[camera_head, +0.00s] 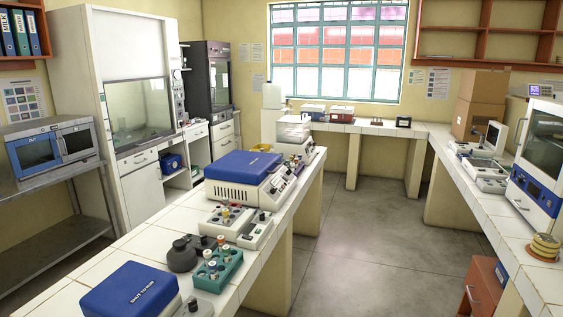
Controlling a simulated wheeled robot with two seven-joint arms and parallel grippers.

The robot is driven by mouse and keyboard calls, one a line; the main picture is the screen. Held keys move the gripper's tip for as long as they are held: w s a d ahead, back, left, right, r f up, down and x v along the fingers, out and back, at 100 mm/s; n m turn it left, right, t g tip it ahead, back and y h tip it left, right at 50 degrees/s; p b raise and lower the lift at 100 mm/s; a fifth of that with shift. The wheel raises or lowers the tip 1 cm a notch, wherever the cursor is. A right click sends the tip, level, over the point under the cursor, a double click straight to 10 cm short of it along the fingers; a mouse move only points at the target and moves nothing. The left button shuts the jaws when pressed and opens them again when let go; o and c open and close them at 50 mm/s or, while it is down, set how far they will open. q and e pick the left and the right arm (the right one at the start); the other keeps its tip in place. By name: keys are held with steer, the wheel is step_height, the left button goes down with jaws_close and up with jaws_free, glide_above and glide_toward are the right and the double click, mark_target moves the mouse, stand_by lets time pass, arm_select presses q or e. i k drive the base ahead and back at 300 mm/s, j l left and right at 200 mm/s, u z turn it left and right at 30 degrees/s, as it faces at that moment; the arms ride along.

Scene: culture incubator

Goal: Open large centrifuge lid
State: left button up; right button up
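A white benchtop machine (238,192) with a blue lid (243,165) stands midway along the tiled island bench; it looks like the large centrifuge. Its lid is down, and a sloped control panel (284,182) is on its right side. A second blue-lidded unit (130,290), with white lettering on its lid, sits at the near end of the bench, cut off by the bottom edge. Its lid also looks down. Neither of my grippers shows in the head view.
A green tube rack (217,272), a dark round-based device (182,255) and small instruments (240,226) stand between the two blue-lidded units. Open grey floor (360,255) lies right of the island bench. A right-hand counter (490,205) carries more equipment.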

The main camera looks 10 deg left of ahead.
mark_target(243, 167)
steer(key=i+l+u, duration=0.35)
steer(key=i+l, duration=0.45)
steer(key=i, duration=0.25)
steer(key=i+l+u, duration=0.4)
steer(key=i+l, duration=0.5)
steer(key=l, duration=0.2)
